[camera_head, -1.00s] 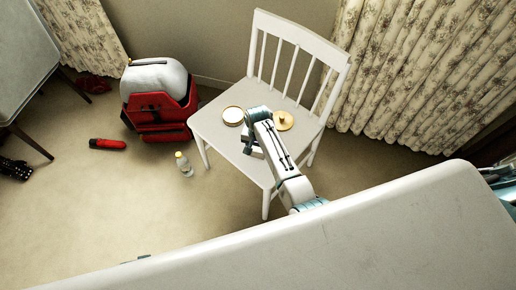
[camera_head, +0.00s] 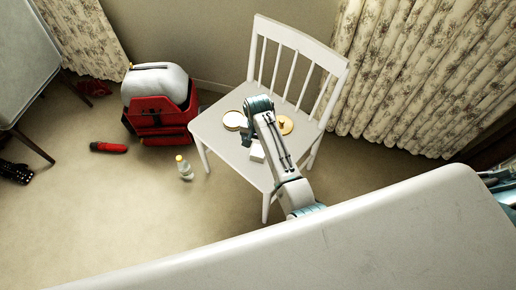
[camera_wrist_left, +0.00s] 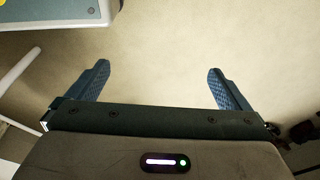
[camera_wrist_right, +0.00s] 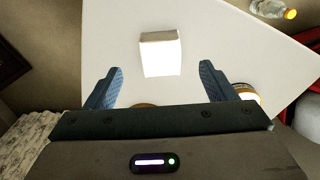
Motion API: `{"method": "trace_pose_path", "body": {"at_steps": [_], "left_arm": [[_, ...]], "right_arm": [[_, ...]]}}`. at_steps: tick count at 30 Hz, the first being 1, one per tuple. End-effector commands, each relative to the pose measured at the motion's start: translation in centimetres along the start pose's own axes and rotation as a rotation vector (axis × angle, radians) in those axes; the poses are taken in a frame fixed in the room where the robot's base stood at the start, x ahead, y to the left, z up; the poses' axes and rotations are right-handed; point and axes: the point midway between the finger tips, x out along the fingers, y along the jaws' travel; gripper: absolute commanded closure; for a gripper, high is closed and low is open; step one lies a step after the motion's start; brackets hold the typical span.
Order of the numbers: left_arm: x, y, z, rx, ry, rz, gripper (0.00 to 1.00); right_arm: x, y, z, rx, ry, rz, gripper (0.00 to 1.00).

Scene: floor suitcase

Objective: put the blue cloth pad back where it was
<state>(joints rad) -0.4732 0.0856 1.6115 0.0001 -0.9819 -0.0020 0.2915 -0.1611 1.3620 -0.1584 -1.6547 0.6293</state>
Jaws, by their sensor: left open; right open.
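I see no blue cloth pad in any view. My right gripper (camera_wrist_right: 160,68) is open and empty above the seat of the white chair (camera_head: 211,127). In the right wrist view a small white box (camera_wrist_right: 160,53) stands on the seat ahead of its fingers, apart from them. The box also shows in the head view (camera_head: 257,153), beside my right arm. My left gripper (camera_wrist_left: 159,66) is open and empty above bare carpet. It is outside the head view.
A gold-rimmed round dish (camera_head: 234,121) and a round golden item (camera_head: 285,126) are on the seat. A red bag (camera_head: 160,122) holding a pale rounded thing, a bottle (camera_head: 184,168) and a red cylinder (camera_head: 108,147) are on the floor.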

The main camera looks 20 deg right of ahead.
Motion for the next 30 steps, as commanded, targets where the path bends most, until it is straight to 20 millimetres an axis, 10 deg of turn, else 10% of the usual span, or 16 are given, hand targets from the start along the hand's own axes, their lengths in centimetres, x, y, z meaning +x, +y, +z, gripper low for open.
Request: {"method": "trace_pose_path", "body": {"at_steps": [7, 19, 30], "left_arm": [[0.9, -0.1, 0.6, 0.0, -0.003, -0.002, 0.0], [1.2, -0.2, 0.7, 0.001, -0.004, -0.002, 0.0], [1.2, -0.2, 0.6, 0.0, -0.003, -0.002, 0.0]], "right_arm": [[-3.9, -0.1, 0.0, -0.001, 0.0, -0.002, 0.22], [-4.4, 0.4, 0.1, -0.007, 0.011, -0.008, 0.22], [-3.3, 8.6, 1.4, -0.203, 0.316, -0.128, 0.22]]}}
